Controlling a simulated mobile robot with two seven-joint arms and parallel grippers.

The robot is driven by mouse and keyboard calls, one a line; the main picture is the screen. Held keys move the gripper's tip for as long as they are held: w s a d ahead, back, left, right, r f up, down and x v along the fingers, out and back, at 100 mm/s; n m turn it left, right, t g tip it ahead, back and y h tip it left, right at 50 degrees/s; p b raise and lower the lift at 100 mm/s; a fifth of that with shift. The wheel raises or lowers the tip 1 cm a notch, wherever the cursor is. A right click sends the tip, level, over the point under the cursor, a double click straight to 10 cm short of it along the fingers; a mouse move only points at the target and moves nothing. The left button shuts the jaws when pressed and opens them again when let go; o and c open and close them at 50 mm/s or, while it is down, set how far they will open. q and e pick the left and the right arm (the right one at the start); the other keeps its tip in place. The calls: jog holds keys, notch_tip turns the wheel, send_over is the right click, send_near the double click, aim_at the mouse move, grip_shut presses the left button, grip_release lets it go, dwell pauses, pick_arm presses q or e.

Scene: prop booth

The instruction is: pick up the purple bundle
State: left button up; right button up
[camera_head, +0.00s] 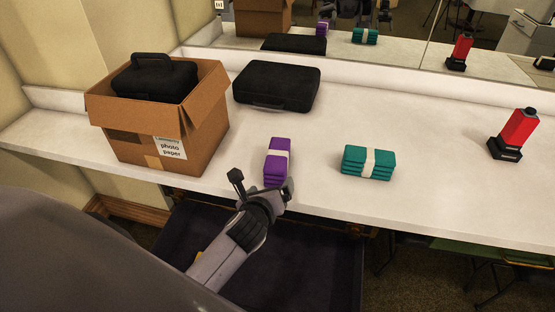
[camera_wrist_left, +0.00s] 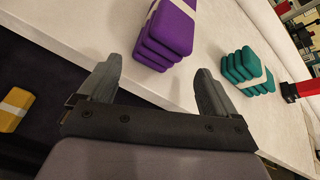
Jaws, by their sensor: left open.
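The purple bundle (camera_head: 275,163), a stack with a white band, lies near the front edge of the white counter in the head view. In the left wrist view the purple bundle (camera_wrist_left: 165,36) is at the top, beyond the fingertips. My left gripper (camera_head: 263,182) is just in front of the bundle, at the counter's front edge. Its fingers (camera_wrist_left: 158,80) are spread, with nothing between them; the bundle lies ahead of the gap. In the head view the gripper covers the bundle's near lower part. My right gripper is not in view.
A teal bundle (camera_head: 368,163) lies right of the purple one. A cardboard box (camera_head: 185,135) holding a black case (camera_head: 155,78) stands left. Another black case (camera_head: 276,85) lies behind. A red and black object (camera_head: 514,133) stands far right. A mirror backs the white counter (camera_head: 420,120).

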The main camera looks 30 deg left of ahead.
aim_at(275, 163)
pick_arm(q)
jog(key=w+r+m, duration=0.1)
jog(key=w+r+m+y, duration=0.1)
jog(key=r+m, duration=0.1)
jog(key=shift+w+a+r, duration=0.1)
jog(key=shift+w+a, duration=0.15)
jog(key=shift+a, duration=0.15)
jog(key=shift+w+a+r+m+y, duration=0.2)
jog(key=shift+w+m+y, duration=0.1)
jog(key=shift+m, duration=0.2)
jog(key=shift+b+x, duration=0.4)
jog(key=shift+x, duration=3)
jog(key=shift+d+f, duration=0.1)
jog(key=shift+d, duration=0.05)
jog(key=c, duration=1.2)
